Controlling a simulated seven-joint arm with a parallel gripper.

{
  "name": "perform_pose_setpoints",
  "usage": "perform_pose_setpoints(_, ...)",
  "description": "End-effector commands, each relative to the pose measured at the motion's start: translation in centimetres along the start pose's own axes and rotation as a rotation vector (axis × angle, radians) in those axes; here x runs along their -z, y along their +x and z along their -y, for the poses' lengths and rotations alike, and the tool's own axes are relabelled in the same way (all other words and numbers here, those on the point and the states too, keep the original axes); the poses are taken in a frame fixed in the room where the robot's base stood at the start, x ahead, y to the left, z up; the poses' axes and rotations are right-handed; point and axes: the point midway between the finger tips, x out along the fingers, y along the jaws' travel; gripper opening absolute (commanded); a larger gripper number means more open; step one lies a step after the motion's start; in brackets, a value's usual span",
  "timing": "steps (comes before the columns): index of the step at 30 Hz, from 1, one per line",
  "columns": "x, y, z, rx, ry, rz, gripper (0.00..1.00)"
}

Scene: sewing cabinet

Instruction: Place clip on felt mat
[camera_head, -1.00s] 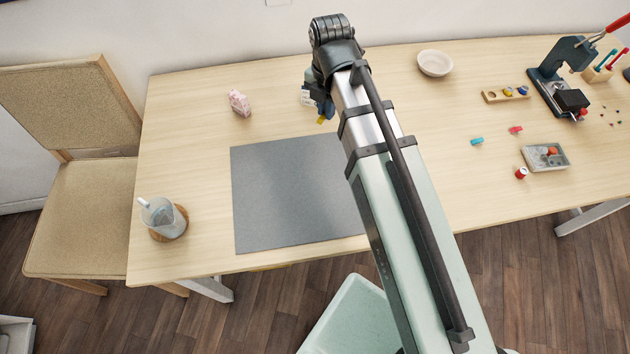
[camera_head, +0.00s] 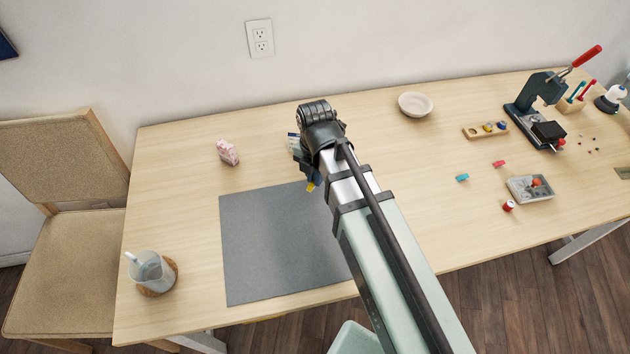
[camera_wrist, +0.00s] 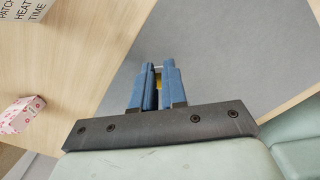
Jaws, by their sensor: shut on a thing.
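My gripper (camera_head: 309,181) is shut on a small yellow clip (camera_head: 311,187). In the wrist view, a bit of the clip (camera_wrist: 158,80) shows between the blue fingers of my gripper (camera_wrist: 157,68); the rest of it is hidden. The grey felt mat (camera_head: 270,245) lies flat on the table, its visible part bare. My gripper is at the mat's far edge in the head view, and my arm covers the mat's right side. The mat (camera_wrist: 225,50) lies beyond the fingertips in the wrist view. The clip's height above it is unclear.
A pink patterned object (camera_head: 228,152) stands behind the mat, and a labelled card or box (camera_wrist: 25,8) is near my gripper. A glass jug (camera_head: 150,270) sits left. A bowl (camera_head: 415,104), cyan clip (camera_head: 462,177), pink clip (camera_head: 498,164), grey tray (camera_head: 530,188) and press (camera_head: 540,105) are right.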

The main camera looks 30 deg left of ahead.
Motion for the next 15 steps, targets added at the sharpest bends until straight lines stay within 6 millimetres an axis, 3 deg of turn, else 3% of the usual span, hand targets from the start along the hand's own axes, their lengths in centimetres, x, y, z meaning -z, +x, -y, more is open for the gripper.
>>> perform_pose_setpoints(6, 0.0, 2.5, 0.1, 0.002, 0.000, -0.001, 0.00)
perform_pose_setpoints(15, 0.0, 2.9, 0.0, 0.000, 0.000, 0.000, 0.00)
